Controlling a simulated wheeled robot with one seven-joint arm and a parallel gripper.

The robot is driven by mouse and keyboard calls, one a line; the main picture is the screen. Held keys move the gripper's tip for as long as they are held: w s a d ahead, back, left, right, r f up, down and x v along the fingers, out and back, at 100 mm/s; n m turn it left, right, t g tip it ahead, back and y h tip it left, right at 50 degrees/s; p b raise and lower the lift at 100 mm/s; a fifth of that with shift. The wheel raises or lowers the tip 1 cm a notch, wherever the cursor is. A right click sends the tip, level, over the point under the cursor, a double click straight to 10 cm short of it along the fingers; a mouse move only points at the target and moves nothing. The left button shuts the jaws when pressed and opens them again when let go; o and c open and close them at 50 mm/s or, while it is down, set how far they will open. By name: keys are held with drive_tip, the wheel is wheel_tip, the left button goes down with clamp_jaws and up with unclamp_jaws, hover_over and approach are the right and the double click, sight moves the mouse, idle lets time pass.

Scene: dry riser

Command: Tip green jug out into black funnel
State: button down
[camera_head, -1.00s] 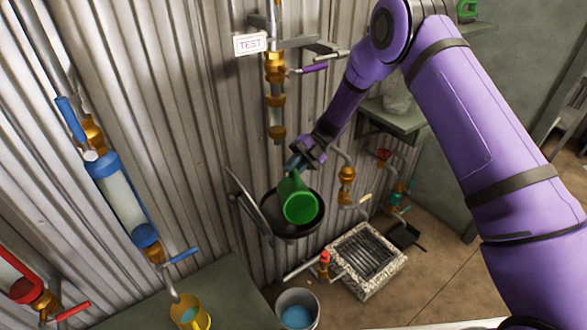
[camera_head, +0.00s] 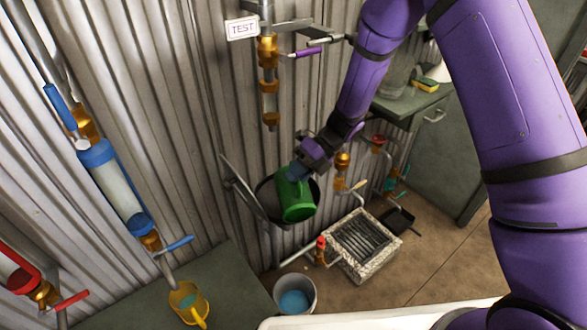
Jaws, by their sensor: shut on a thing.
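The green jug (camera_head: 296,195) is held by my gripper (camera_head: 303,168) at the middle of the view, over the black funnel. My gripper is shut on the jug at its upper side, and the fingertips are partly hidden. The jug is tilted, and its inside is not clearly visible. The black funnel (camera_head: 262,213) is a wide dark bowl against the corrugated wall, with a raised lid or flap at its left. The jug covers much of its opening. I cannot tell whether jug and funnel touch, and no stream of liquid shows.
A grey bucket (camera_head: 296,294) with blue liquid stands below the funnel. A stone-rimmed drain grate (camera_head: 361,245) is at its right. A yellow jug (camera_head: 188,303) stands on the green bench at lower left. Brass valves and pipes line the wall, with a TEST sign (camera_head: 242,28) above.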

sight(301, 192)
drive_tip(key=shift+s+d+r+n+t, duration=0.1)
drive_tip(key=shift+s+r+n+t, duration=0.1)
drive_tip(key=shift+s+t, duration=0.2)
drive_tip(key=shift+s+d+r+n+t, duration=0.1)
drive_tip(key=shift+s+n+t, duration=0.15)
drive_tip(key=shift+s, duration=0.25)
drive_tip(key=shift+s+d+f+n+t, duration=0.1)
drive_tip(key=shift+s+n+t, duration=0.3)
drive_tip(key=shift+s+t, duration=0.25)
drive_tip(key=shift+s+d+f+n+t, duration=0.1)
drive_tip(key=shift+s+n+t, duration=0.25)
drive_tip(key=shift+s+t, duration=0.25)
drive_tip(key=shift+s+f+y, duration=0.1)
drive_tip(key=shift+y, duration=0.3)
drive_tip(key=f+n+t, duration=0.1)
drive_tip(key=s+f+n+t, duration=0.1)
drive_tip(key=t, duration=0.1)
drive_tip(key=shift+d+f+y, duration=0.15)
drive_tip(key=shift+f+y, duration=0.05)
drive_tip(key=shift+y, duration=0.1)
drive_tip(key=n+t+y, duration=0.1)
drive_tip(key=w+n+t, duration=0.1)
drive_tip(key=n+t, duration=0.1)
drive_tip(key=shift+w+t+y, duration=0.15)
drive_tip(key=shift+t+y, duration=0.15)
drive_tip(key=shift+y, duration=0.1)
